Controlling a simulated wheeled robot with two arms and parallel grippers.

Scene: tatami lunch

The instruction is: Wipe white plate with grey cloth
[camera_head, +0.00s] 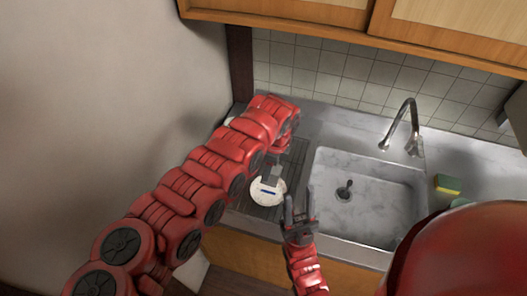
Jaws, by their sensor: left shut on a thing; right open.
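The white plate (258,196) lies on the dark ribbed drainboard left of the sink, with a small blue mark or strip on it. My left arm reaches in from the left, and its gripper (275,172) points down at the plate's back edge. It is shut on a small grey piece that looks like the grey cloth (277,173); cloth and fingers are hard to tell apart at this size. Whether the cloth touches the plate is unclear. My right gripper (299,214) is open and empty, in front of the plate's right side near the counter's front edge.
The sink (372,226) with a dark drain lies to the right, with a tall curved faucet (406,118) behind it. A yellow and green sponge (447,185) sits right of the sink. Wooden cabinets (445,25) overhang the tiled back wall. A pale wall closes off the left.

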